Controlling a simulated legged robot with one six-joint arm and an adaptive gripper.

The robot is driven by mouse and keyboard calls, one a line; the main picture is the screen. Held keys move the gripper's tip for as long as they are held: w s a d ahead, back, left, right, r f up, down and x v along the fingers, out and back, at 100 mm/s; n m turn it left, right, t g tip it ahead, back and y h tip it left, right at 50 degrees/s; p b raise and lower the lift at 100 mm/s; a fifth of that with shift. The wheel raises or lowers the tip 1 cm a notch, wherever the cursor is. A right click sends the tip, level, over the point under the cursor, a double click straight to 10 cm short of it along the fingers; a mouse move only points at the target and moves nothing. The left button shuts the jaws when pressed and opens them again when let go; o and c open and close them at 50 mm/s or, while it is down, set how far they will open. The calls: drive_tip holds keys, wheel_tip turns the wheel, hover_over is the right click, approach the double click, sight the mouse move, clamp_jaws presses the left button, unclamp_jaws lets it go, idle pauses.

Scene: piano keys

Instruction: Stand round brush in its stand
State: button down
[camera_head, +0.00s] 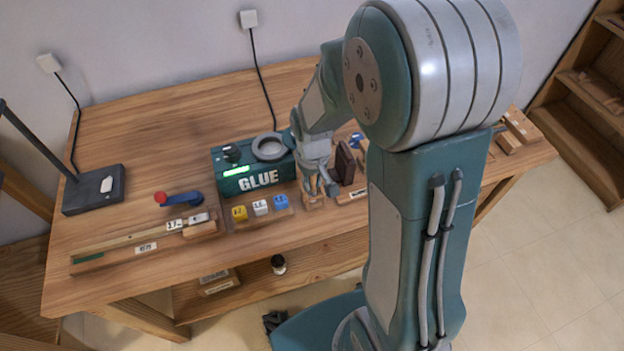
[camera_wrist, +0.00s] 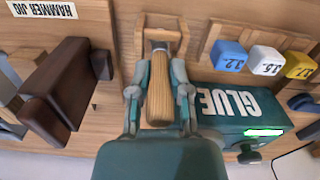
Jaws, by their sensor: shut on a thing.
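My gripper (camera_wrist: 160,92) is shut on the round brush (camera_wrist: 160,100), with one finger on each side of its light wooden handle. The brush's metal collar lies at the far end of the handle, by the wooden stand (camera_wrist: 177,32). The collar overlaps the stand's opening in the wrist view; I cannot tell whether the brush is fully seated, and its bristles are hidden. In the head view my gripper (camera_head: 319,183) is low over the bench front, just right of the glue machine, and largely covers the brush.
The green glue machine (camera_wrist: 240,104) stands close beside my gripper. A rack holds yellow, white and blue cubes (camera_head: 260,207). A dark brown block (camera_wrist: 70,82) stands on the other side, by the hammer jig label (camera_wrist: 42,9). The bench's back left (camera_head: 150,120) is clear.

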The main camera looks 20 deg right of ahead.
drive_tip(key=c, duration=0.5)
unclamp_jaws()
drive_tip(key=o, duration=0.4)
drive_tip(key=shift+r, duration=0.1)
drive_tip(key=shift+r, duration=3.4)
